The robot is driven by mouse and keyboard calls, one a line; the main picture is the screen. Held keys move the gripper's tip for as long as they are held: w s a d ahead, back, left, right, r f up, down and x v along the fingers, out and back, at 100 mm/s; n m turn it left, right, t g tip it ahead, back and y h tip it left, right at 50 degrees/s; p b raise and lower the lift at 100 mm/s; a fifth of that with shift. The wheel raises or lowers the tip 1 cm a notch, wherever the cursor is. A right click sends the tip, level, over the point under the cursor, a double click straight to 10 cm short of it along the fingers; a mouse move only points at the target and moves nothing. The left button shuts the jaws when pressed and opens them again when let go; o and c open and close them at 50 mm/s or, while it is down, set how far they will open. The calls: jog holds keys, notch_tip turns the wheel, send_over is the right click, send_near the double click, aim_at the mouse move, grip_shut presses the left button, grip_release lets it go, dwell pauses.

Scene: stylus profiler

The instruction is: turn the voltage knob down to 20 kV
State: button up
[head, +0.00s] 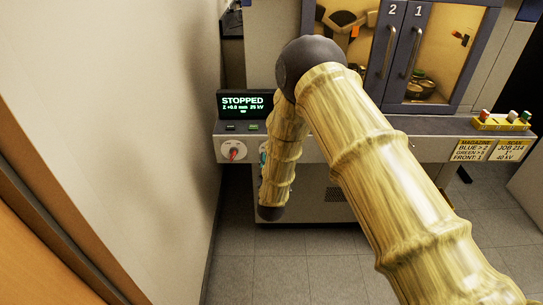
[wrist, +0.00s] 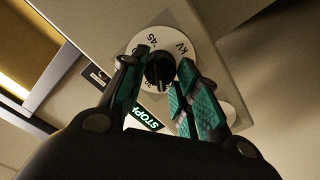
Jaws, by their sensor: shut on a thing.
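The voltage knob (wrist: 158,72) is black, on a white round dial marked kV and 45, in the wrist view. A pale pointer line shows on the knob; the number it points to is unclear. My gripper (wrist: 165,60) has its dark fingers with teal pads on either side of the knob, shut on it. In the head view my arm hides most of the gripper and this knob. The display (head: 246,103) reads STOPPED, Z +0.8 mm, 25 kV. Part of it also shows in the wrist view (wrist: 145,118).
A white dial with a red part (head: 234,151) sits below the display on the front panel. Glass doors (head: 430,55) stand above. A wall (head: 120,130) is close on the left.

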jog(key=shift+n, duration=1.2)
jog(key=n+b, duration=0.2)
jog(key=n, duration=0.6)
jog(key=o, duration=1.1)
jog(key=s+p, duration=0.1)
jog(key=s, duration=0.7)
